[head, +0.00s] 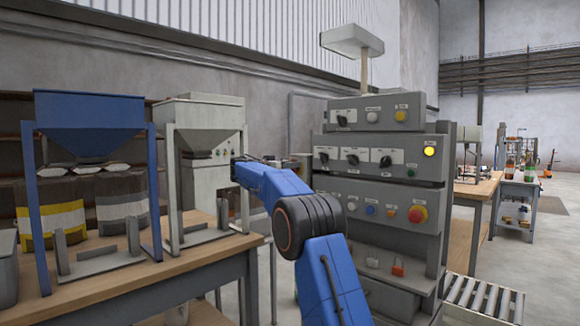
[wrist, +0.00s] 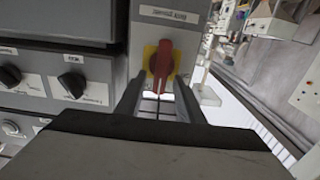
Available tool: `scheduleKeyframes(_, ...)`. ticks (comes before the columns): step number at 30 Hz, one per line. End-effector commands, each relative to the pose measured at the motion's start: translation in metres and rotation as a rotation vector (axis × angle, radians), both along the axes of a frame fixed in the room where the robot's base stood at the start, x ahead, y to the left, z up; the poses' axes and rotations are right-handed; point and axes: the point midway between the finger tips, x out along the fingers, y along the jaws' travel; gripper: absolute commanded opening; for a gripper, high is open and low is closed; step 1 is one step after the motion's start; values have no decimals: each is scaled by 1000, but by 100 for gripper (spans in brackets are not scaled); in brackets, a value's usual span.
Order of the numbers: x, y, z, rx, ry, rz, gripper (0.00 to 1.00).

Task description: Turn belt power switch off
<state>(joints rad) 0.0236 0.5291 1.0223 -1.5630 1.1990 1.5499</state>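A red rotary switch handle (wrist: 162,66) on a yellow plate (wrist: 149,57) sits on a grey box in the wrist view, under a small white label too blurred to read. The handle points roughly up and down in that view. My gripper (wrist: 159,98) is open, with one finger to each side of the handle and visible gaps. I cannot tell whether the fingertips reach past the handle. In the head view my blue arm extends towards the left side of the grey control cabinet (head: 342,237); the red handle is not visible there.
Black knobs (wrist: 70,85) sit on panels left of the switch in the wrist view. The cabinet also bears a red emergency button (head: 417,214) and a lit yellow lamp (head: 430,151). A blue hopper (head: 88,108) stands on the wooden table (head: 190,268) at left.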

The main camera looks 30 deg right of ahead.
Motion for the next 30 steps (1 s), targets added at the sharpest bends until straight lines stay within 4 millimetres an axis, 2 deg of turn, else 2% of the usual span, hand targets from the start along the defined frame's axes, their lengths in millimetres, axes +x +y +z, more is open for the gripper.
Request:
scheduleKeyframes(3, 0, 0, 0, 0, 0, 0, 32)
scheduleKeyframes(6, 0, 0, 0, 0, 0, 0, 8)
scheduleKeyframes(7, 0, 0, 0, 0, 0, 0, 4)
scheduleKeyframes(20, 0, 0, -1, -8, 26, -1, 3)
scheduleKeyframes(30, 5, 2, -1, -76, 213, -1, 3)
